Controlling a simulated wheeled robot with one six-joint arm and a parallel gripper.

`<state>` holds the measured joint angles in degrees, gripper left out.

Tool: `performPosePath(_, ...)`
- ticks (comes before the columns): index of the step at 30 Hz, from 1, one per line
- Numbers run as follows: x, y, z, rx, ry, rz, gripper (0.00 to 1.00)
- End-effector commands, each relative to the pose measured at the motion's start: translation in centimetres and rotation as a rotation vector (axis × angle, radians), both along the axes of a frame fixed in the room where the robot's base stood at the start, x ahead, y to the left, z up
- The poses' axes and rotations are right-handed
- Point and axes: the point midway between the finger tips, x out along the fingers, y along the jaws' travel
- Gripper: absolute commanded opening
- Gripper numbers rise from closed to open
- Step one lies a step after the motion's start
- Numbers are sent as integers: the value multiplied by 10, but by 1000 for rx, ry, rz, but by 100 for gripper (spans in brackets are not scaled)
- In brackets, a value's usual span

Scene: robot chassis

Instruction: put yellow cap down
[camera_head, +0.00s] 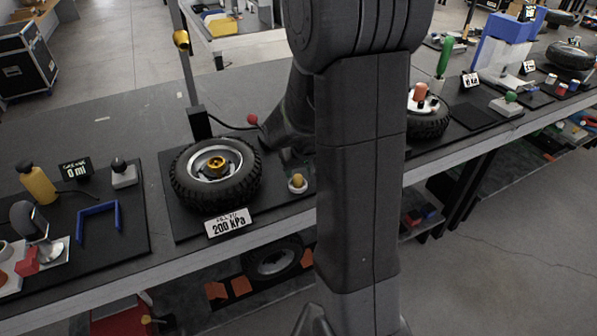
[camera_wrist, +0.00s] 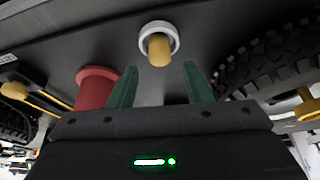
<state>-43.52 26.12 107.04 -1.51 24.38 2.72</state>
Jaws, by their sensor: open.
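The yellow cap (camera_head: 297,181) sits in a small white ring (camera_head: 298,189) on the dark mat, right of the wheel in the head view. In the wrist view the yellow cap (camera_wrist: 160,52) shows inside the white ring (camera_wrist: 146,33), straight beyond my fingertips and between their lines. My gripper (camera_wrist: 160,72) has its two green fingers spread, with nothing between them. It is apart from the cap. In the head view my arm hides most of the gripper.
A tyre with a gold hub (camera_head: 216,168) lies left of the cap, behind a 200 kPa sign (camera_head: 229,222). A red cylinder (camera_wrist: 97,88) stands close to the left finger. A second tyre (camera_head: 428,124) is right of my arm. The bench's front edge is near.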

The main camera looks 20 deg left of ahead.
Motion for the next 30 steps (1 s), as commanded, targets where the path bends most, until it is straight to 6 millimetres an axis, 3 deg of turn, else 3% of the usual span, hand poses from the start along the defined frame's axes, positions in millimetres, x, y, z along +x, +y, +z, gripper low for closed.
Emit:
performPosePath(9, -16, -14, 55, 3, -4, 0, 45)
performPosePath(15, -23, -21, 78, 3, -2, 0, 45)
performPosePath(30, -27, -24, 86, 1, -1, 0, 45)
